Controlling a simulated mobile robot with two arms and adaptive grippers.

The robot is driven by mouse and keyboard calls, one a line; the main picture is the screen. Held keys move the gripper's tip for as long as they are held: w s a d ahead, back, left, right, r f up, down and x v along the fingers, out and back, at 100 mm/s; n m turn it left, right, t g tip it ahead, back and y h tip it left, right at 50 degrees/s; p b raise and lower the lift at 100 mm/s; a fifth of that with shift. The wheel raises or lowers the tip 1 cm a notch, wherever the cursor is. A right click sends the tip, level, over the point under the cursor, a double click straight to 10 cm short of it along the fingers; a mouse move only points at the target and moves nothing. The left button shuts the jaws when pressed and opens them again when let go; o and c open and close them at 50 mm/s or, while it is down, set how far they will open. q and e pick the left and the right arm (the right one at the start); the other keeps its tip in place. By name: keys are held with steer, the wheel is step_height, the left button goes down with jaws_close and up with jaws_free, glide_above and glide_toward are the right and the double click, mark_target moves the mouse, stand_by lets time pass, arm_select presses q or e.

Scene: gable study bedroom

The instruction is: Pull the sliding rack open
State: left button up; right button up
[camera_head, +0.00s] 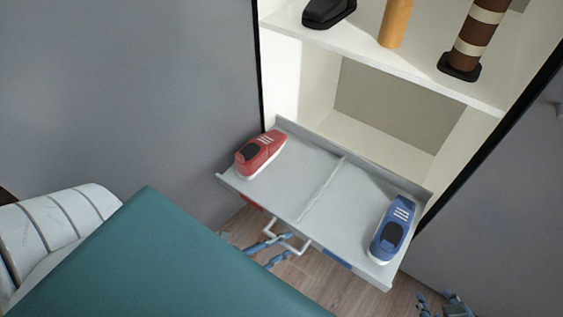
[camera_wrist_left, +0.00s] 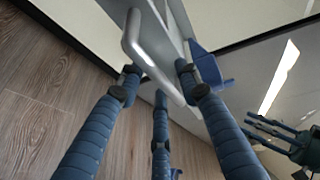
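The sliding rack (camera_head: 322,190) is a grey tray standing out from the white cabinet, above the floor. A pale bar handle (camera_head: 285,236) hangs at its front and shows large in the left wrist view (camera_wrist_left: 150,64). My left gripper (camera_head: 274,251) is at this handle from below. In the left wrist view its blue fingers (camera_wrist_left: 157,72) reach up to the bar on both sides. Whether they press on it I cannot tell. My right gripper (camera_head: 446,303) is at the lower right, away from the rack. In the left wrist view its fingers are spread and empty (camera_wrist_left: 268,132).
A red shoe (camera_head: 260,154) and a blue shoe (camera_head: 392,229) stand on the rack. The shelf above (camera_head: 400,68) holds a black item, an orange cylinder and a striped brown one. A teal surface (camera_head: 160,262) fills the lower left. Wooden floor (camera_head: 340,287) lies below the rack.

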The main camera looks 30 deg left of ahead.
arm_select(q)
steer(key=v, duration=1.2)
stand_by(0.6)
